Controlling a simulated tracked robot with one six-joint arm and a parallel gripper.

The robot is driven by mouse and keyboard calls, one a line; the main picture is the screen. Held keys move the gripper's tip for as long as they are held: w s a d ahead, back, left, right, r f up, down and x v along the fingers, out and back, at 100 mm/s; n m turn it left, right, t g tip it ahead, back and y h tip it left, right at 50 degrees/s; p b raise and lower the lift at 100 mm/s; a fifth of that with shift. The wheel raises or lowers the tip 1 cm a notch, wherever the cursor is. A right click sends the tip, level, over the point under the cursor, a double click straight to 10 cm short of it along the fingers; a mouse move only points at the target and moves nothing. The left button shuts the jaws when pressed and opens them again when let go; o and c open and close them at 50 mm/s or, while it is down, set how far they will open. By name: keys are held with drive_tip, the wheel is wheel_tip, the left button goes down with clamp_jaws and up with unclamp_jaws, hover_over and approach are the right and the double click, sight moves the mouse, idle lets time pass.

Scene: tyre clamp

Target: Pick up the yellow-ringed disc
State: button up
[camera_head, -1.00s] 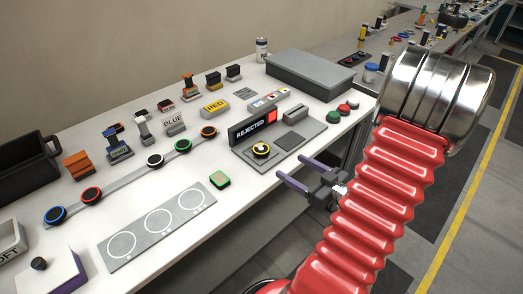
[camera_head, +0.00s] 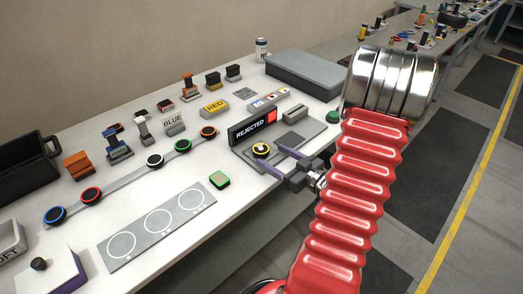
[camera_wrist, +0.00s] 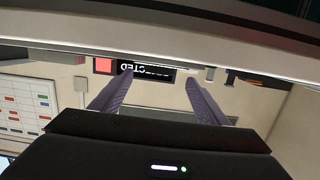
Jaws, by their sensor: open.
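The yellow-ringed disc (camera_head: 261,150) is a small black disc with a yellow ring. It sits on the left part of the grey station base in front of the black REJECTED display (camera_head: 253,131). My gripper (camera_head: 269,158) is open, its two purple fingers pointing left towards the disc. The fingertips are close to the disc in the head view; I cannot tell whether they touch it or how high they are. In the wrist view the fingers (camera_wrist: 160,98) are spread, with the mirrored, upside-down REJECTED display beyond. The disc is not visible there.
A green block (camera_head: 219,180) and a grey plate with three circles (camera_head: 157,221) lie to the left. A strip (camera_head: 122,180) bears several ringed discs. A large grey box (camera_head: 304,73) stands behind.

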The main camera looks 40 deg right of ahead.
sight(264, 150)
drive_tip(key=shift+w, duration=0.1)
drive_tip(key=shift+w+f, duration=0.2)
drive_tip(key=shift+w, duration=1.05)
drive_tip(key=shift+w+f, duration=0.2)
drive_tip(key=shift+w, duration=1.05)
drive_tip(key=c, duration=1.1)
drive_tip(key=shift+r, duration=5.05)
